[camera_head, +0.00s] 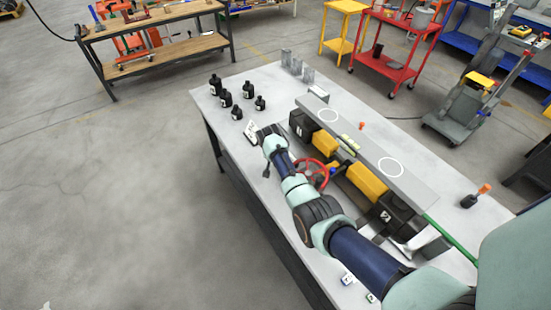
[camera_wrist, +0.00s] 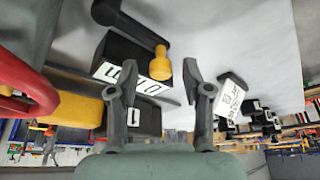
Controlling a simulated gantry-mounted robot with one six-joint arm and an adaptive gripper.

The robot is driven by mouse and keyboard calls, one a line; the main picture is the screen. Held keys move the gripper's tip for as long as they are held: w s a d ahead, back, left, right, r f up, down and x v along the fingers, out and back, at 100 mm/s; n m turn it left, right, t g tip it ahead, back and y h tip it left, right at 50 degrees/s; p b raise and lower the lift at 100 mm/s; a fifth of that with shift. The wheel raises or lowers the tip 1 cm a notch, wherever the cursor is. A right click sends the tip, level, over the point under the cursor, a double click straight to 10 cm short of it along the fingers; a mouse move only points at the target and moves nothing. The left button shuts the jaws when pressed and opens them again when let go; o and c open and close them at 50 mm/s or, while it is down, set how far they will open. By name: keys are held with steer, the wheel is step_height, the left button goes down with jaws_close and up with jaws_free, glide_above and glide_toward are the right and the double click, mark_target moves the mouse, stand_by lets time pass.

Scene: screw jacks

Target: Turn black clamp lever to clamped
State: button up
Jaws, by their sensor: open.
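In the wrist view a black lever (camera_wrist: 138,30) crosses the top, above a black block (camera_wrist: 118,58) with a white marked label (camera_wrist: 140,82). A yellow knob (camera_wrist: 160,66) hangs at the lever's end. My gripper (camera_wrist: 161,78) has its two fingers spread, and the knob appears between the fingertips in the picture. No contact with either finger is visible, and the depth gap is hard to judge. In the head view my arm hides most of the block and lever.
A red handwheel (camera_head: 318,174) and yellow jack bodies (camera_head: 366,180) sit beside my arm, beneath a grey beam (camera_head: 392,183). Several black bottle-shaped jacks (camera_head: 225,98) stand at the table's far left. A black piece with an orange tip (camera_head: 469,201) stands at the right.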

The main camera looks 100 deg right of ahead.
steer(key=v, duration=1.2)
